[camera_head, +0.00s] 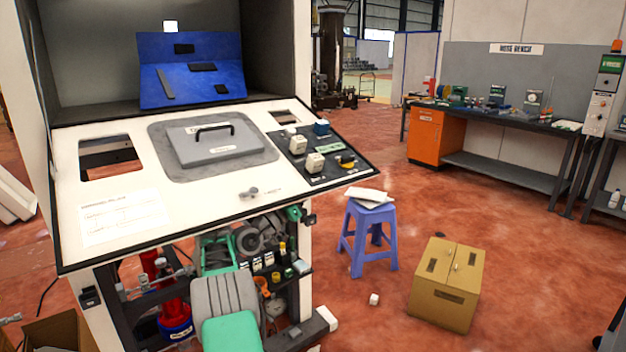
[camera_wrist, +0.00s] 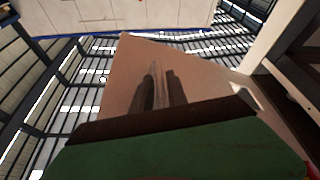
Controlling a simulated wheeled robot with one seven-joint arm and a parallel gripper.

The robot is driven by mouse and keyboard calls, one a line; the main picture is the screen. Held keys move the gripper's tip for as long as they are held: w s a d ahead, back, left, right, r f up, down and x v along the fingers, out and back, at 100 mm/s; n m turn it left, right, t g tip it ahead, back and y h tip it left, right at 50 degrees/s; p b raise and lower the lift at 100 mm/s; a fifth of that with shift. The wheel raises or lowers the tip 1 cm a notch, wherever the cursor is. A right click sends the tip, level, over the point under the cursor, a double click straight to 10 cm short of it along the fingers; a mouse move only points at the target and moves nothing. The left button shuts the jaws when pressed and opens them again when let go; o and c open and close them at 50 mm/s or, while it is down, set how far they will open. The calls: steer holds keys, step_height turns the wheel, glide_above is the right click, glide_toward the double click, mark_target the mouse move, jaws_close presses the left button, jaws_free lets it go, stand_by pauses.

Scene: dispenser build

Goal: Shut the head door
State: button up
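The machine (camera_head: 130,160) has a white sloping top with an open dark bay behind it. On the top a grey lid (camera_head: 222,150) with a black handle lies flat in a grey surround. A blue panel (camera_head: 190,72) with dark pads leans in the bay. I cannot tell which part is the head door. My gripper is not in the head view. In the wrist view two dark finger-like shapes (camera_wrist: 163,92) stand close together before a brown surface (camera_wrist: 125,75). Whether they are open or shut is unclear, and nothing is visibly held.
A blue stool (camera_head: 368,235) and a cardboard box (camera_head: 447,283) stand on the red floor right of the machine. A workbench (camera_head: 500,120) with an orange cabinet (camera_head: 436,137) is at the back right. A green block-like surface (camera_wrist: 180,150) fills the wrist view's bottom.

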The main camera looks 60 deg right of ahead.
jaws_close()
stand_by(1.4)
